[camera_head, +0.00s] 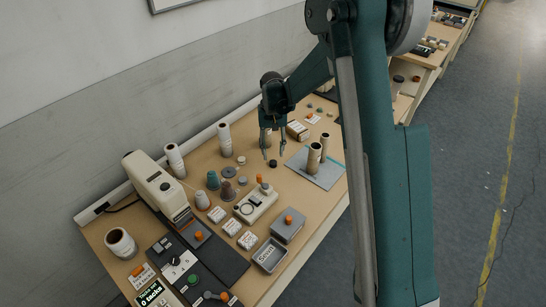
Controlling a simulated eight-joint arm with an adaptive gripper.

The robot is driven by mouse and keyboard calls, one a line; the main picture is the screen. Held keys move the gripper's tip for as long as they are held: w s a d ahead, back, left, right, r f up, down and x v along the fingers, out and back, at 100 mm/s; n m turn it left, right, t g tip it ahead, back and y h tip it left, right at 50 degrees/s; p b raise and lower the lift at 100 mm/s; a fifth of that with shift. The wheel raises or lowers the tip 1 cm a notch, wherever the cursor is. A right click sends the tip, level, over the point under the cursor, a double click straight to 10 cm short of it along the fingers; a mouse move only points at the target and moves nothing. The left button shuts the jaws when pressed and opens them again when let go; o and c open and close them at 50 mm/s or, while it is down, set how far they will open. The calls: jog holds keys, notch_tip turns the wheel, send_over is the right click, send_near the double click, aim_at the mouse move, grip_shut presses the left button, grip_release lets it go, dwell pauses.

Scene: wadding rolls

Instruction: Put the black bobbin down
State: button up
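My gripper (273,154) hangs over the back half of the table, pointing down. Its two fingers are spread apart, with a gap between the tips. A small black, round piece, apparently the black bobbin (273,163), shows just below and between the fingertips. It looks narrower than the gap and seems to rest on the tabletop. At this size I cannot tell whether a fingertip touches it.
White rolls (224,138), thread cones (213,180), a grey tray (270,254) and a cream machine (155,185) stand left and nearer.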

notch_tip(320, 180, up, 7)
jog(key=w, duration=0.1)
jog(key=shift+p, duration=0.3)
dwell(0.7)
jog(key=s+d+r+t, duration=0.2)
jog(key=s+d+r, duration=0.2)
jog(key=s+r, duration=0.55)
jog(key=s+d+r+t, duration=0.2)
jog(key=s+d+r, duration=0.3)
jog(key=s+r, duration=0.45)
jog(key=s+d+t, duration=0.2)
jog(key=s, duration=0.8)
jog(key=s+d+t, duration=0.3)
jog(key=s, duration=0.8)
jog(key=shift+r, duration=0.45)
